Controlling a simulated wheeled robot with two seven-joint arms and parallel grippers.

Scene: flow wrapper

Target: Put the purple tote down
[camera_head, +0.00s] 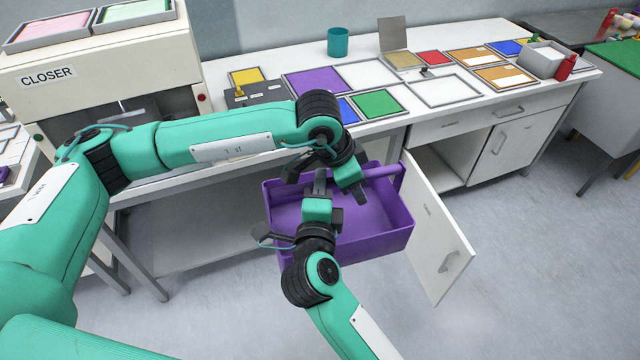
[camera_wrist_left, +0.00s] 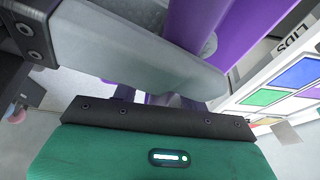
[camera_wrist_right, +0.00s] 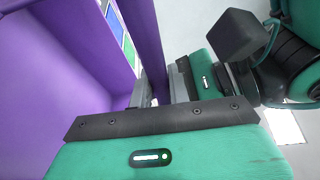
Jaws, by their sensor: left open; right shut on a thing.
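The arms hide part of the tote.
An open white cabinet door (camera_head: 437,240) stands just right of the tote. The white bench (camera_head: 420,125) behind carries coloured panels, a teal cup (camera_head: 339,42) and a red bottle (camera_head: 566,67). The machine marked CLOSER (camera_head: 120,75) is at left. The floor (camera_head: 540,270) at right is clear.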

